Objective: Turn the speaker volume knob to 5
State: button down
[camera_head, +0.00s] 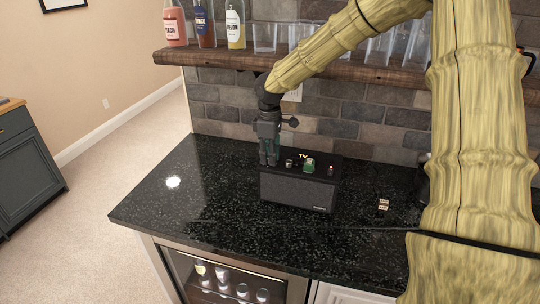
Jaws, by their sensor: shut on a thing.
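The speaker (296,190) is a black box with a dark grey front, standing on the black counter. Its top carries a small knob (289,162), a green piece (309,166) and another small control (330,171). Yellow letters, "TV", show behind them. My gripper (269,160) points down at the left end of the speaker's top. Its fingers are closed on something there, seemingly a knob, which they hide. I cannot read any knob's setting or scale from this view.
The speckled black counter (190,210) is clear to the left and in front. Two small light pieces (383,204) lie to the right. A wooden shelf (370,70) with bottles and glasses runs above, near my arm. A brick wall stands behind.

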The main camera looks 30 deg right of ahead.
jog(key=c, duration=1.3)
grip_release()
notch_tip(320, 180, up, 12)
